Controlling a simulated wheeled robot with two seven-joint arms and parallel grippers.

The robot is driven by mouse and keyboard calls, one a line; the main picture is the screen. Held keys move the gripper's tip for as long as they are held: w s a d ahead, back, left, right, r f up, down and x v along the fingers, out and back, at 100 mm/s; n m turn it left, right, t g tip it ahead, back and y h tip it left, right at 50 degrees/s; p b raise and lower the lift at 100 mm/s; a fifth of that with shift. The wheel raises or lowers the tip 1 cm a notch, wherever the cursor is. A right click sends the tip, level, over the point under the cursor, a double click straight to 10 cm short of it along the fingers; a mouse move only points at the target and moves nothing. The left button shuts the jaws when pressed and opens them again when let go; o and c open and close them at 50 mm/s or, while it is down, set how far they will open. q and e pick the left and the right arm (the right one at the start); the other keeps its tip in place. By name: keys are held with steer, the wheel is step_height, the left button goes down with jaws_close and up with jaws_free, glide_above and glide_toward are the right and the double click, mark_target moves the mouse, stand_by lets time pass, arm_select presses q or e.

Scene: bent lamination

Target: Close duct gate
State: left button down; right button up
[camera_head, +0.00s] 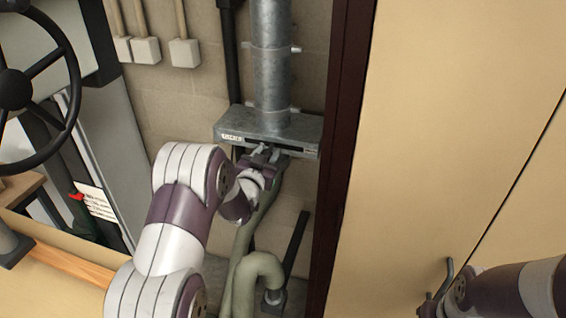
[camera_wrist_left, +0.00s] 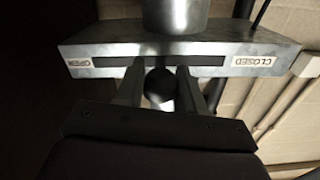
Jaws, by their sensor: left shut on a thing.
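The duct gate (camera_head: 262,124) is a flat grey metal box across a round vertical duct (camera_head: 271,65). In the left wrist view the gate (camera_wrist_left: 85,50) has a dark slot with an upside-down OPEN label (camera_wrist_left: 84,64) at left and a CLOSED label (camera_wrist_left: 253,62) at right. My left gripper (camera_head: 262,152) is at the front of the slot. In the left wrist view its fingers (camera_wrist_left: 160,88) are shut on a dark round knob (camera_wrist_left: 160,82), near the slot's middle. The fingers partly hide the knob's sides. My right gripper (camera_head: 432,302) is low at right, its fingers unclear.
A dark post (camera_head: 345,150) stands close right of the gate, beside a large tan panel (camera_head: 450,130). A pale green pipe (camera_head: 262,265) bends below the gate. A black handwheel (camera_head: 40,85) is at far left. Wall boxes (camera_head: 184,52) hang at upper left.

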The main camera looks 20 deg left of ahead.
arm_select(q)
steer(key=a+b, duration=0.1)
steer(key=a, duration=0.5)
steer(key=shift+w+b, duration=0.1)
steer(key=shift+b, duration=0.2)
arm_select(e)
step_height(320, 180, down, 2)
steer(key=shift+d+f, duration=0.1)
steer(key=shift+f, duration=0.15)
arm_select(q)
steer(key=c, duration=1)
jaws_free()
steer(key=o, duration=0.3)
steer(key=shift+a, duration=0.2)
arm_select(e)
steer(key=shift+a, duration=0.25)
